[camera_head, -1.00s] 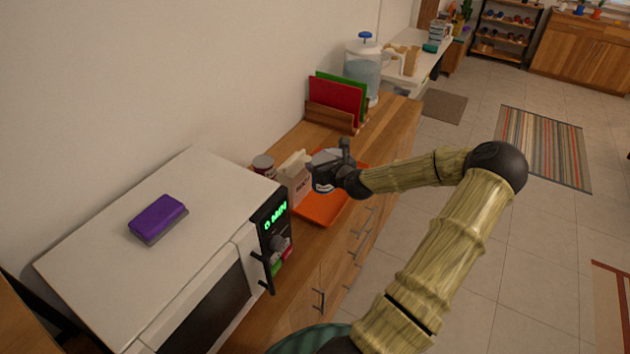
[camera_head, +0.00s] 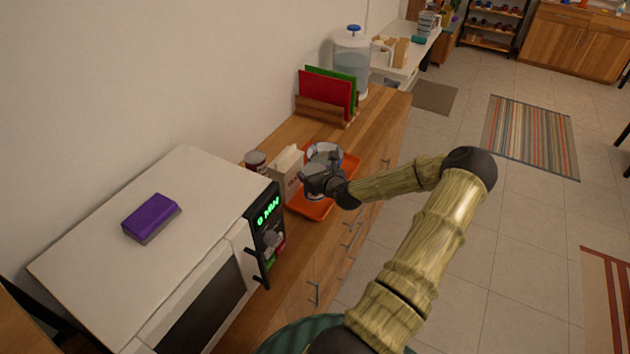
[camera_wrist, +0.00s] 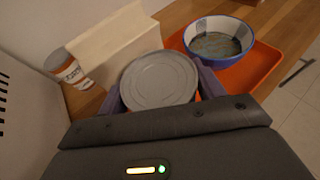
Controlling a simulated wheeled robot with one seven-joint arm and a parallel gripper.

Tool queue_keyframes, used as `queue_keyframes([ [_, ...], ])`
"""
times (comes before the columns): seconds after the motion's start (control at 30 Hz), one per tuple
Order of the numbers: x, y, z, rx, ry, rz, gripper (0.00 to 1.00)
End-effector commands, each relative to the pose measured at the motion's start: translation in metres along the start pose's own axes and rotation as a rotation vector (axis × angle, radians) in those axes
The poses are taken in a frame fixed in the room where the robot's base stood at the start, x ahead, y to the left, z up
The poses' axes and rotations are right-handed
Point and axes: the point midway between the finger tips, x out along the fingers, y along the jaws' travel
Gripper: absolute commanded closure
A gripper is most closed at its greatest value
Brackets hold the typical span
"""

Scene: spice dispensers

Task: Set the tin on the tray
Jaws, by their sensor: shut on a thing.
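A round tin with a grey lid (camera_wrist: 160,79) sits between the fingers of my gripper (camera_wrist: 160,88) in the wrist view, and the gripper is shut on it. In the head view my gripper (camera_head: 318,182) is above the near part of the orange tray (camera_head: 316,209) and largely hides the tin. The tray also shows in the wrist view (camera_wrist: 262,72), behind and right of the tin. I cannot tell whether the tin touches the tray.
A blue-and-white bowl (camera_wrist: 219,38) stands on the tray behind the tin. The microwave (camera_head: 165,240) is nearer. Bare tray shows right of the bowl.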

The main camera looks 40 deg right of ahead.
Motion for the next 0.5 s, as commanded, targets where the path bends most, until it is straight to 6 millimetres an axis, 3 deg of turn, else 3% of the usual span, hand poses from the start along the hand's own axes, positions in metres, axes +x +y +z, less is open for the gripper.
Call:
queue_keyframes([
  [0.17, 0.000, -0.002, -0.002, 0.002, -0.001, -0.003, 0.70],
  [0.5, 0.013, -0.002, -0.034, 0.001, -0.002, -0.003, 0.70],
])
